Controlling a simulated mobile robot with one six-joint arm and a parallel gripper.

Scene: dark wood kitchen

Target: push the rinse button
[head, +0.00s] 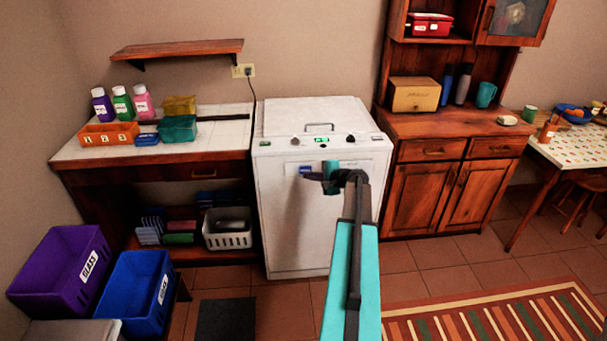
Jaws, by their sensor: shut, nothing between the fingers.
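A white top-loading washing machine (283,215) stands against the wall in the middle of the head view. Its control strip (283,143) along the upper front edge has knobs and a small green display (322,139). I cannot read any label, so I cannot tell which control is the rinse button. A small blue patch (305,169) shows on the front below the strip. My gripper (312,177) is shut and empty. It appears in front of the machine, below the control strip, with its dark fingers pointing left. My arm hides part of the machine's right front.
A tiled counter (222,142) with bottles and boxes stands left of the machine. A wooden cabinet (433,190) stands close on its right. Purple (45,275) and blue bins (125,300) sit at lower left. The tiled floor before the machine is mostly clear, with a striped rug (500,318) at right.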

